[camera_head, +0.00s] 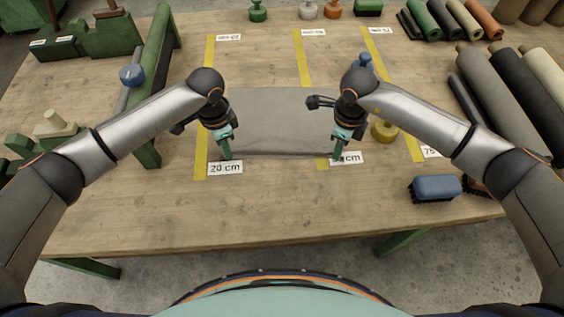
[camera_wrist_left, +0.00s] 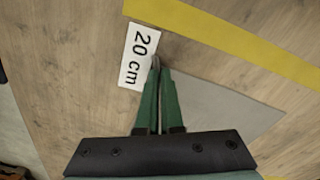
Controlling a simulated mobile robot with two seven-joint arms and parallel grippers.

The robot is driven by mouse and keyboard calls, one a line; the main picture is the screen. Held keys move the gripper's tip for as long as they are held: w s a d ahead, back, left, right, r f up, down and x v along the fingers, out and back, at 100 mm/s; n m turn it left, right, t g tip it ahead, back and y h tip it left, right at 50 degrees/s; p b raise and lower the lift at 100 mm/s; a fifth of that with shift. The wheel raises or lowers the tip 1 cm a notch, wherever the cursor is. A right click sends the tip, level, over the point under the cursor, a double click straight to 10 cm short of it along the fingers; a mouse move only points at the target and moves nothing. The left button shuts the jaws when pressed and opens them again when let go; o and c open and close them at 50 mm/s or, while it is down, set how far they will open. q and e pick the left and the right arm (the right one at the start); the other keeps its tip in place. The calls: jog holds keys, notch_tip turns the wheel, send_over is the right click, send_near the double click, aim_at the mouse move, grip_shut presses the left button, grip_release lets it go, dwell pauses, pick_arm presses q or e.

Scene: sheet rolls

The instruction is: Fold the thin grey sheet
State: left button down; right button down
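The thin grey sheet (camera_head: 280,118) lies on the wooden table, with its near edge running between my two grippers and a thin dark shadow along it. My left gripper (camera_head: 227,156) is at the sheet's near left corner. In the left wrist view its green fingers (camera_wrist_left: 156,66) are together at the corner of the sheet (camera_wrist_left: 215,115), shut on it. My right gripper (camera_head: 338,156) is at the near right corner, its fingers looking close together on the sheet; the contact itself is small in view. My arms partly cover the sheet's sides.
Yellow strips (camera_head: 201,152) carry labels, including a "20 cm" label (camera_head: 225,168) beside my left gripper. A green rail (camera_head: 152,95) stands left. A yellow knobbed weight (camera_head: 384,132), a blue brush (camera_head: 436,187) and several rolls (camera_head: 497,90) are right. The table front is clear.

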pick_arm(q)
jog(key=shift+a+r, duration=0.1)
pick_arm(e)
jog(key=shift+d+r, duration=0.1)
dwell(0.3)
